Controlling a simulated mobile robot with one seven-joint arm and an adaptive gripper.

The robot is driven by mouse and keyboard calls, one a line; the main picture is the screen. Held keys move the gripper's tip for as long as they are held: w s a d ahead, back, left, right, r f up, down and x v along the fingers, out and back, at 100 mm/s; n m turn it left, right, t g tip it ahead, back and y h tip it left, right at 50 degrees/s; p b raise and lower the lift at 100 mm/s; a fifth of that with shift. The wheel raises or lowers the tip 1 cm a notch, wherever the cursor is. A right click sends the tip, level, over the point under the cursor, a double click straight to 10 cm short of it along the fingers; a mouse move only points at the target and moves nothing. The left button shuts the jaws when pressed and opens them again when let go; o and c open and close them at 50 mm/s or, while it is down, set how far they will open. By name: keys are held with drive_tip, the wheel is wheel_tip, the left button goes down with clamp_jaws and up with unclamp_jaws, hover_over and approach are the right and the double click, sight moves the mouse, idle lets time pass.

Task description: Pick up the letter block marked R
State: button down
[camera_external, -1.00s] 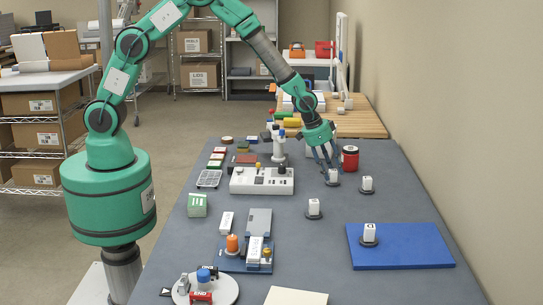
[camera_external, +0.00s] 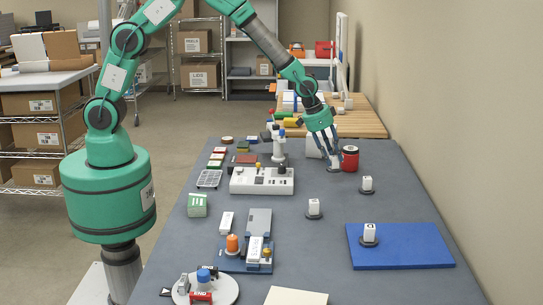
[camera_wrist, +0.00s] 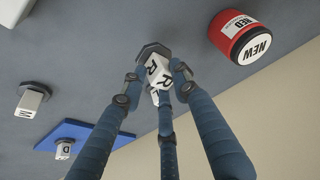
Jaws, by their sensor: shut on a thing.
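The letter block marked R (camera_wrist: 157,72) is white with black letters on a dark base. It sits between the fingers of my gripper (camera_wrist: 155,85) in the wrist view, with the R facing the camera. My gripper (camera_external: 330,152) is shut on this block in the external view, at the far right part of the grey table (camera_external: 290,255). The block is small there and partly hidden by the fingers. It appears to be slightly above the table, but the gap is hard to see.
A red canister (camera_external: 350,160) stands close to the right of my gripper. Other white letter blocks stand nearer: one (camera_external: 367,184), another (camera_external: 314,207) and one on a blue mat (camera_external: 400,255). A white device (camera_external: 262,182) lies to the left.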

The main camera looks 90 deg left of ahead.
sight(332, 157)
drive_tip(key=shift+r, duration=2.4)
drive_tip(key=shift+p, duration=0.3)
